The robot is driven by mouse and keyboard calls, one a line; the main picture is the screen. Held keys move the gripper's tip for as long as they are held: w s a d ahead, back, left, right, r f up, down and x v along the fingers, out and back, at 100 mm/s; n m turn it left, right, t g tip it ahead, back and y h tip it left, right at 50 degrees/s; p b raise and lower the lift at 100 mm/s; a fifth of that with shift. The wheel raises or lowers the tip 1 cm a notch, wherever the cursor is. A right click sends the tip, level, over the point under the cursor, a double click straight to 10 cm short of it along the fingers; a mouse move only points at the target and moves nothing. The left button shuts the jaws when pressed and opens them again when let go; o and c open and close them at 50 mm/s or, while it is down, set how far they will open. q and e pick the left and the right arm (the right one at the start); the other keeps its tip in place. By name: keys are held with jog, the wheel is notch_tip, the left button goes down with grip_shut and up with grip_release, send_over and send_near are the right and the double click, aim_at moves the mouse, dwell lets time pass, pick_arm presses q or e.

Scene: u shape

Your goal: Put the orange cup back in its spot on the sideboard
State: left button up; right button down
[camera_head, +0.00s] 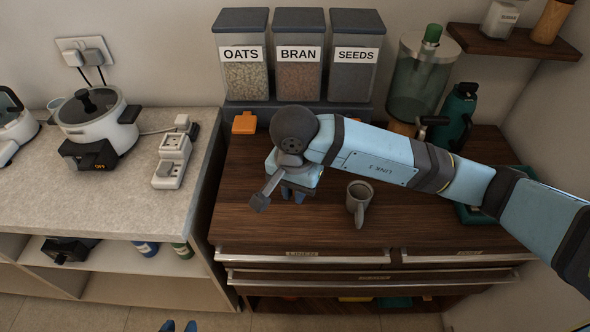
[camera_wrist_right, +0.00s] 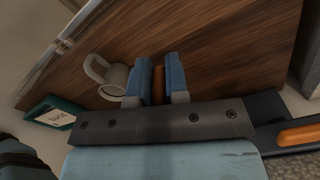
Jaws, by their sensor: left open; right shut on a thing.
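My right gripper (camera_head: 292,194) is low over the left part of the wooden sideboard (camera_head: 255,218), pointing down. In the right wrist view its blue fingers (camera_wrist_right: 157,84) are closed on an orange thing (camera_wrist_right: 158,84), of which only a narrow strip shows; I take it to be the orange cup. In the head view my own wrist hides it, so I cannot tell whether it touches the top. My left gripper (camera_head: 178,326) shows only as two blue fingertips, apart, at the bottom edge.
A grey mug (camera_head: 359,199) stands right of my right gripper. OATS (camera_head: 243,72), BRAN (camera_head: 297,74) and SEEDS (camera_head: 353,76) bins stand behind, with an orange piece (camera_head: 244,123) in front. A green bottle (camera_head: 455,115) and teal tray (camera_head: 470,213) are right.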

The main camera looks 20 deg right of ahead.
send_over(295, 225)
notch_tip(295, 225, down, 5)
jog(key=shift+s+r, duration=0.1)
jog(key=shift+f, duration=2.7)
jog(key=shift+f, duration=0.2)
jog(key=c, duration=1.1)
grip_release()
